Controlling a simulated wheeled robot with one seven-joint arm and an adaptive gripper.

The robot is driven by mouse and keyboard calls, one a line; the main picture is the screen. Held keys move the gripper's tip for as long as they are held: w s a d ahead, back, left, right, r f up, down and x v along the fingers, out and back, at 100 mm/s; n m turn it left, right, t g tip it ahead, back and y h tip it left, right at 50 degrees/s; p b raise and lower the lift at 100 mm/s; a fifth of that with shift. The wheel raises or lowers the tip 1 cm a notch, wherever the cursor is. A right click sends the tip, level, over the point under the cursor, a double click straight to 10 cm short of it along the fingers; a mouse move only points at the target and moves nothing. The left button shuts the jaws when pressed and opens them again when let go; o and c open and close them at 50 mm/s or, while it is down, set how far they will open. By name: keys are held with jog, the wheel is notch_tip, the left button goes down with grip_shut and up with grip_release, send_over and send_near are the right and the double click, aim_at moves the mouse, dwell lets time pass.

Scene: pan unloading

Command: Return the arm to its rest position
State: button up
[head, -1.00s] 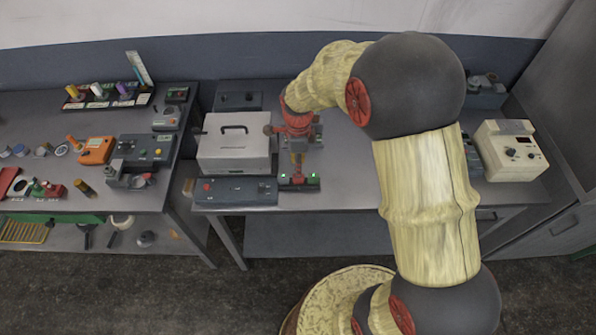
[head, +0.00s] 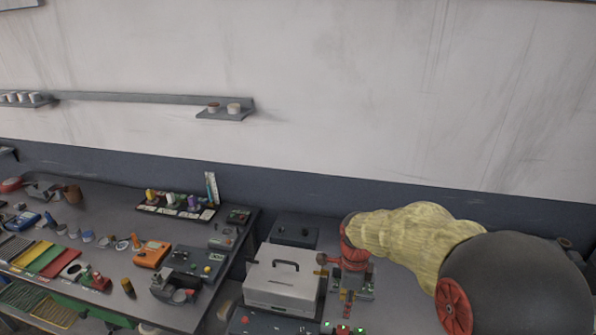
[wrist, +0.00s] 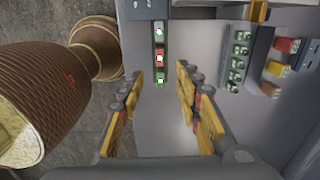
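My arm reaches in from the lower right of the head view, its wrist above the right-hand grey bench. My gripper (head: 347,300) points down there, just right of the pale grey box with a handle (head: 283,278). In the wrist view my gripper (wrist: 160,95) shows two yellow-padded fingers spread apart with nothing between them. Beyond the fingertips is a narrow strip with lit indicators (wrist: 159,52). The same strip shows at the bottom edge of the head view (head: 343,329). I cannot tell the exact height of the fingertips above the bench.
A dark panel (head: 295,231) sits behind the box. The left bench holds a rack of coloured items (head: 178,205), an orange device (head: 151,254) and other small tools. A wall shelf (head: 226,113) carries two cups. In the wrist view, several small green-marked parts (wrist: 238,58) lie to the right.

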jog(key=s+r+n+t+b, duration=0.2)
jog(key=s+r+n+b, duration=0.2)
jog(key=s+n, duration=0.6)
jog(key=s+r+n+t+b, duration=0.3)
jog(key=s+r+n, duration=0.4)
jog(key=s+n, duration=0.4)
jog(key=shift+s+r+t+b, duration=0.3)
jog(key=shift+s+r+b, duration=0.1)
jog(key=shift+s, duration=0.15)
